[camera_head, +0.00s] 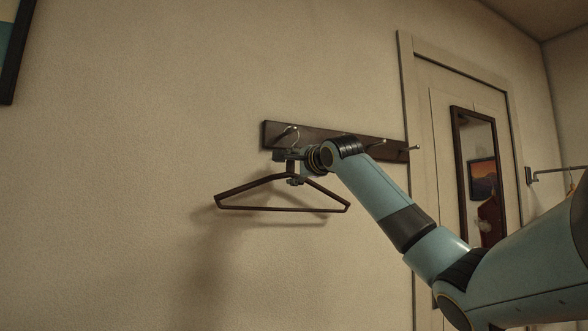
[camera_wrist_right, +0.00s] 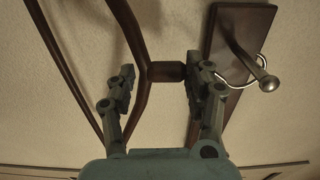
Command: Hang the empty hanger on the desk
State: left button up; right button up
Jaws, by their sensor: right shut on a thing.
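A dark brown empty hanger (camera_head: 283,209) hangs level in front of the wall, at a dark wall rack (camera_head: 318,133) with metal pegs. My right gripper (camera_head: 291,168) is shut on the hanger's neck, just below the rack's left end. In the right wrist view, the gripper (camera_wrist_right: 163,78) has a finger on each side of the neck (camera_wrist_right: 166,72). The metal hook (camera_wrist_right: 266,47) curves around the leftmost peg (camera_wrist_right: 267,83); I cannot tell whether it bears on the peg. My left gripper is not in view.
More pegs (camera_head: 379,143) stick out along the rack to the right and look empty. A door (camera_head: 437,130) with a frame stands right of the rack, and a mirror (camera_head: 474,175) hangs there. A metal rail (camera_head: 552,170) is at the far right.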

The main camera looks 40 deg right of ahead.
jog(key=o, duration=1.3)
jog(key=shift+s, duration=0.15)
jog(key=v, duration=0.7)
jog(key=shift+a, duration=0.1)
